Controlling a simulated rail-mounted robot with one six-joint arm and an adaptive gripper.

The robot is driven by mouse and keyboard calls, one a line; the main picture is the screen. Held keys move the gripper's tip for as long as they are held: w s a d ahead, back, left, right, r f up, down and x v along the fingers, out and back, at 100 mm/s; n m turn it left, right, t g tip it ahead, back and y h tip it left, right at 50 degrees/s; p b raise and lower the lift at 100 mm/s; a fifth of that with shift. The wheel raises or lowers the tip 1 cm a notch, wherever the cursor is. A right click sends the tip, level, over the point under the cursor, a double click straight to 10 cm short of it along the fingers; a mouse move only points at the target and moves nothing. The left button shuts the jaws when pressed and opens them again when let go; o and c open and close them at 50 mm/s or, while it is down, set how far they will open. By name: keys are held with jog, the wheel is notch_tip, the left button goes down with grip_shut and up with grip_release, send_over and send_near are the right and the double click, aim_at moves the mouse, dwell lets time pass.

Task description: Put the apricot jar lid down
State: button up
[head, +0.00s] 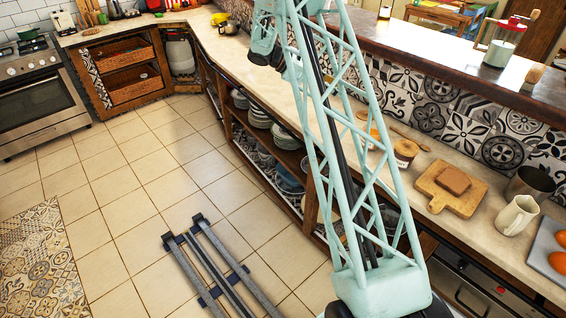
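No apricot jar lid can be made out for certain. A small jar (405,152) with a pale label and a brownish top stands on the long counter, right of my mint-green lattice arm. An orange item (375,134), perhaps a jar of apricot jam, is just left of it, partly hidden by the lattice. My gripper is not visible; my lattice link crosses the middle of the view and its upper joints run out at the top edge.
A red-topped jar (506,42) stands on the raised ledge. Plates (260,117) fill shelves below.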

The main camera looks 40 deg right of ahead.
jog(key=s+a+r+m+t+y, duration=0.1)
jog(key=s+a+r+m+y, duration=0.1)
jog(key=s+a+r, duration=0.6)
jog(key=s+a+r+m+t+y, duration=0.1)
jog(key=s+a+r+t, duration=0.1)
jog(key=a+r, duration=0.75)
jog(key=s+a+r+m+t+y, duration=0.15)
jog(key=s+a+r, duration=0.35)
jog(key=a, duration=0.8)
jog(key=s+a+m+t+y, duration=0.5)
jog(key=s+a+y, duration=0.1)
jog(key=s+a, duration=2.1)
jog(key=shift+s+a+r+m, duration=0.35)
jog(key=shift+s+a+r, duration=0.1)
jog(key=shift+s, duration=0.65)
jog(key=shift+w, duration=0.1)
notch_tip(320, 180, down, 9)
jog(key=b, duration=0.9)
